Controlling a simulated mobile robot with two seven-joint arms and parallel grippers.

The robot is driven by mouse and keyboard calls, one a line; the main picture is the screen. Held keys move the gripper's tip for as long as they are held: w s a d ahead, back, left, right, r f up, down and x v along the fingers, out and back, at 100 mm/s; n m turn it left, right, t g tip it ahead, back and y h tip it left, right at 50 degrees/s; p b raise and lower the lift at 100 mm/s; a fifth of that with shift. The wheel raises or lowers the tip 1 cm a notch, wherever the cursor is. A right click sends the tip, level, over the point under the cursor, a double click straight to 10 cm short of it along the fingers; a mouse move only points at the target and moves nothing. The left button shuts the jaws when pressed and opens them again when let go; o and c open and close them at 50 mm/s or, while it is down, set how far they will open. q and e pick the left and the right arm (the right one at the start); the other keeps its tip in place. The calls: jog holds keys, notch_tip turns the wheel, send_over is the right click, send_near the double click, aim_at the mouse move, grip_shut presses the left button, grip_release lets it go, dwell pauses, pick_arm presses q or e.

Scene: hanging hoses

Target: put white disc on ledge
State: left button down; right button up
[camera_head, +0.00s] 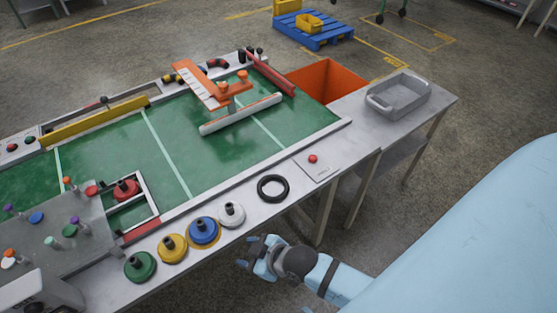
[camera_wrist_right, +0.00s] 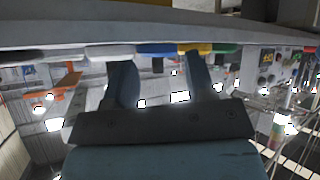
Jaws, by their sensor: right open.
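In the right wrist view a white disc (camera_wrist_right: 106,51) shows at the table edge, left of the blue one. My right gripper (camera_head: 250,256) is below and in front of the table's near edge, close to the white disc but apart from it. Its two fingers are spread with nothing between them, as the right wrist view (camera_wrist_right: 160,75) also shows. My left gripper is out of view.
Blue (camera_head: 203,231), yellow (camera_head: 172,248) and green (camera_head: 140,266) discs stand left of the white one. A black ring (camera_head: 273,188) lies to its right, then a red button (camera_head: 313,158). A grey tray (camera_head: 398,97) and an orange bin (camera_head: 327,78) are farther right.

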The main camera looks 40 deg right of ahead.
jog(key=s+d+f+m+t+h, duration=0.1)
jog(key=s+d+f+m+h, duration=0.1)
jog(key=s+d+m, duration=0.2)
jog(key=shift+s+d+m, duration=0.4)
jog(key=shift+s+d, duration=0.15)
